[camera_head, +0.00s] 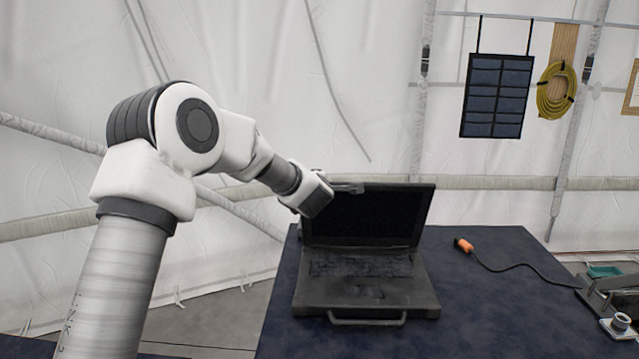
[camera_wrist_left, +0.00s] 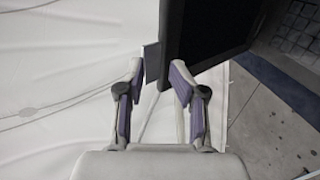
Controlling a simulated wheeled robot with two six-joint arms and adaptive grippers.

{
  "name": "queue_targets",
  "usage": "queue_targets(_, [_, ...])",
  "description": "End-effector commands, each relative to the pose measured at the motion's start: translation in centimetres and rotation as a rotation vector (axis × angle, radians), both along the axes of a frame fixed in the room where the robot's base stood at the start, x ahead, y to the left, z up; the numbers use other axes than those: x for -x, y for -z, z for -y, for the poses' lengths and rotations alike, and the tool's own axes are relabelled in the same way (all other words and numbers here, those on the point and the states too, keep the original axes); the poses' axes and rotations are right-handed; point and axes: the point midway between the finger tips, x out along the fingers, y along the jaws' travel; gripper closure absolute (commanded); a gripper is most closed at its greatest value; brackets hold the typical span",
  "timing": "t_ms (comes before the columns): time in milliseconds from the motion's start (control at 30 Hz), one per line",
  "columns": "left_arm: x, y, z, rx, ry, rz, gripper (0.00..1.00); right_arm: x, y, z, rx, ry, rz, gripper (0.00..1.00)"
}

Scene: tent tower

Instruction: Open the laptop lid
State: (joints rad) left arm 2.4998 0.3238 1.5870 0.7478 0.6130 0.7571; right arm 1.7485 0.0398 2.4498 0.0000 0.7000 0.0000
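The black laptop (camera_head: 367,292) stands on the dark table with its front handle toward me. Its lid (camera_head: 368,215) is raised, standing roughly upright with the dark screen facing me. My left gripper (camera_head: 350,187) is at the lid's top edge, near its upper left corner. In the left wrist view, the fingers of my left gripper (camera_wrist_left: 158,70) are apart, with the edge of the dark lid (camera_wrist_left: 208,28) at their tips. I cannot tell whether they touch it. My right gripper is in neither view.
The dark blue table (camera_head: 480,320) has free room right of the laptop. An orange-ended cable (camera_head: 464,245) lies there, and a metal case (camera_head: 608,290) stands at the right edge. A solar panel (camera_head: 497,96) and a yellow coil (camera_head: 556,91) hang on the tent wall.

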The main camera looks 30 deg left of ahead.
Motion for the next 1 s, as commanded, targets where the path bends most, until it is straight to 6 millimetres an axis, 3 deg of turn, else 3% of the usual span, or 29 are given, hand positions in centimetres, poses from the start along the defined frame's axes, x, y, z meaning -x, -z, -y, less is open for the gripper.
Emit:
queue_targets(367, [0.4, -0.3, 0.3, -0.001, 0.000, 0.003, 0.69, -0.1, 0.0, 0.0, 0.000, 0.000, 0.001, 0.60])
queue_targets(467, [1.6, -0.8, 1.0, -0.002, 0.001, 0.005, 0.69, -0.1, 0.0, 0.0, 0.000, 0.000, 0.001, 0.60])
queue_targets(800, [8.8, -3.3, 5.2, -0.003, 0.002, 0.008, 0.69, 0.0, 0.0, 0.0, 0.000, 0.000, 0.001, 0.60])
queue_targets(1000, [10.7, -3.9, 6.2, -0.003, -0.001, 0.009, 0.69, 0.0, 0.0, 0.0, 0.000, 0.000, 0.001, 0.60])
